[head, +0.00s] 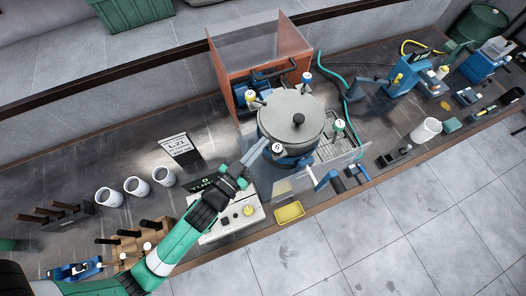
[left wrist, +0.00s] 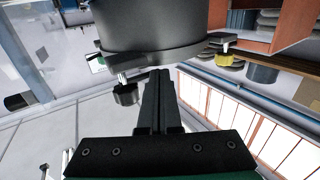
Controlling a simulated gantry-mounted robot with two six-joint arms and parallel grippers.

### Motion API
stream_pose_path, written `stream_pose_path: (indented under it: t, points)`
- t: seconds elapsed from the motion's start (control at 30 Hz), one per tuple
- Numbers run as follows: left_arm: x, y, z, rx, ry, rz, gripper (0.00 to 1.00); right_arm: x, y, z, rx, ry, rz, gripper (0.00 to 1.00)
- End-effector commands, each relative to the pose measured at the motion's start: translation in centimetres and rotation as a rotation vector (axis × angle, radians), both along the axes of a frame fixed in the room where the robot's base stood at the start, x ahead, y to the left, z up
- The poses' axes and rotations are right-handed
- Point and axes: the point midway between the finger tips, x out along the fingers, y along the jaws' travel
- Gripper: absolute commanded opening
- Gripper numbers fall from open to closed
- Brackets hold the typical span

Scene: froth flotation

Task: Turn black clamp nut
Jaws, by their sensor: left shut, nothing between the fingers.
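The lidded grey pot (head: 290,112) stands on the bench and fills the top of the left wrist view (left wrist: 150,28). The black clamp nut (left wrist: 126,93) hangs on a thin stem below a lug at the pot's rim. In the head view, a white numbered cap (head: 277,147) marks a clamp on the near left side of the rim. My left gripper (head: 256,152) is shut and empty, pointing at that side of the pot. In the left wrist view its fingers (left wrist: 160,76) are just right of the black nut, apparently apart from it. My right gripper is not in view.
A yellow nut (left wrist: 224,59) sits on another lug. A control box (head: 228,222) and yellow sponge (head: 289,212) lie near the bench's front edge. White cups (head: 137,186) stand at left. An orange-framed clear shield (head: 262,48) stands behind the pot.

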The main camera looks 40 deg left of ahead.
Motion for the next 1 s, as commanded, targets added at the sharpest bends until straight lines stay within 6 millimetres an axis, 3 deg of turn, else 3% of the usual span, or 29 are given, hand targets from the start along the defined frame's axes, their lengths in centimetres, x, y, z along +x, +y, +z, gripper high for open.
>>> stream_pose_path:
  t: [1.0]
  points:
    - [1.5, 0.3, 0.0, 0.000, -0.001, 0.001, 0.00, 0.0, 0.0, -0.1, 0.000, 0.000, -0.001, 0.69]
